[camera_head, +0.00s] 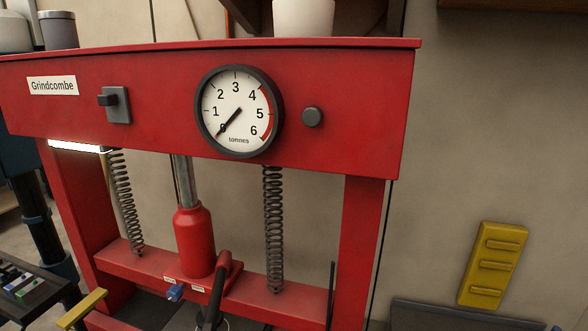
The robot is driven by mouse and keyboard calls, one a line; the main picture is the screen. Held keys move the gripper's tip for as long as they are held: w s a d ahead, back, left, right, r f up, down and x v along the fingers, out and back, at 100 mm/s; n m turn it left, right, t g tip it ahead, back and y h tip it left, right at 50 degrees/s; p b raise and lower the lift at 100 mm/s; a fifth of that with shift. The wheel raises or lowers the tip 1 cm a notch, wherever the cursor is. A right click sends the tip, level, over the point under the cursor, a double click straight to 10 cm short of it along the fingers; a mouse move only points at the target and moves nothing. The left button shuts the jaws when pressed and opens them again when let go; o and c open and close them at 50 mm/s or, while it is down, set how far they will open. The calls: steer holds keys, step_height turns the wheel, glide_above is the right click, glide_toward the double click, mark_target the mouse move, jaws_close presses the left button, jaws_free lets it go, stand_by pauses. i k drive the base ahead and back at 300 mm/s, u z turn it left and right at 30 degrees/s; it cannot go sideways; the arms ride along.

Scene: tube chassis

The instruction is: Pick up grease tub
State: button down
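No tub in view carries a label that I can read, so I cannot tell for certain which one is the grease tub. A plain whitish tub (303,17) stands on the top of the red press, and the upper picture edge cuts it off. A dark grey lidded canister (58,30) stands at the left end of the press top. A pale rounded container (13,33) beside it is cut off by the picture's edge. My gripper does not show in this view.
The red press (348,110) fills the left and middle, with a round gauge (238,111), a switch (116,103) and a knob (312,117) on its front. A red jack (194,241) stands between two springs. A yellow ridged piece (494,264) is at the right.

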mark_target(292, 18)
steer(key=k, duration=1)
steer(key=u, duration=0.75)
steer(key=i, duration=1.65)
steer(key=z, duration=0.9)
